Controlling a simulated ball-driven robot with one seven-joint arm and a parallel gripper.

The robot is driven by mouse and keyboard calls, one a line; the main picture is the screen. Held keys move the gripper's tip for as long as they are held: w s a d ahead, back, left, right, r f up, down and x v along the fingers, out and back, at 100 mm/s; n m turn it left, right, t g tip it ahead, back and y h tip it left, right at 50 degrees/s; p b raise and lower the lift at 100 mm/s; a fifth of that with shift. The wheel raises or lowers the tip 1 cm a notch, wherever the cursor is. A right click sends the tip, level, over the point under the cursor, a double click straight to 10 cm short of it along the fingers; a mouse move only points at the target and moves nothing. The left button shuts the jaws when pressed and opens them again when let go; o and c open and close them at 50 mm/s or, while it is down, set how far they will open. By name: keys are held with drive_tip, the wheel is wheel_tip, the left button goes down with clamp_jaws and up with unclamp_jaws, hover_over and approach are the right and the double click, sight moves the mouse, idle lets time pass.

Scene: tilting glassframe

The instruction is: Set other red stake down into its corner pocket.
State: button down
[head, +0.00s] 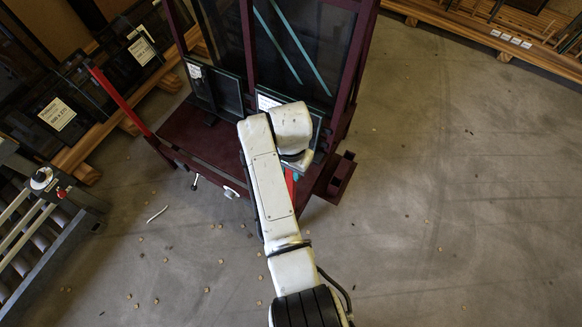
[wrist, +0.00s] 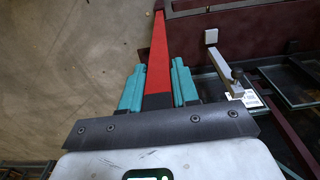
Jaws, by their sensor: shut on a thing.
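A red stake (wrist: 158,50) runs up the middle of the wrist view, between the teal pads of my gripper (wrist: 158,84). My gripper is shut on it. The stake's far end is at the top edge of that view. In the head view only a sliver of this stake (head: 290,184) shows beside my arm; the gripper is mostly hidden under the wrist. Another red stake (head: 120,101) stands tilted at the left front corner of the dark red frame (head: 192,160). A dark red block (head: 340,178) juts out at the frame's right front corner; I cannot tell whether its pocket is open.
Glass panes (head: 300,45) lean in the frame. A metal clamp arm (wrist: 222,65) lies right of the stake. A roller conveyor (head: 40,225) stands at the left, wooden racks (head: 130,115) behind it. The concrete floor (head: 460,200) at right is clear except for small scraps.

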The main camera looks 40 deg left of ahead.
drive_tip(key=c, duration=0.8)
unclamp_jaws()
drive_tip(key=shift+o, duration=0.2)
drive_tip(key=shift+r, duration=0.1)
drive_tip(key=shift+r+p, duration=2.95)
drive_tip(key=shift+s+f, duration=0.1)
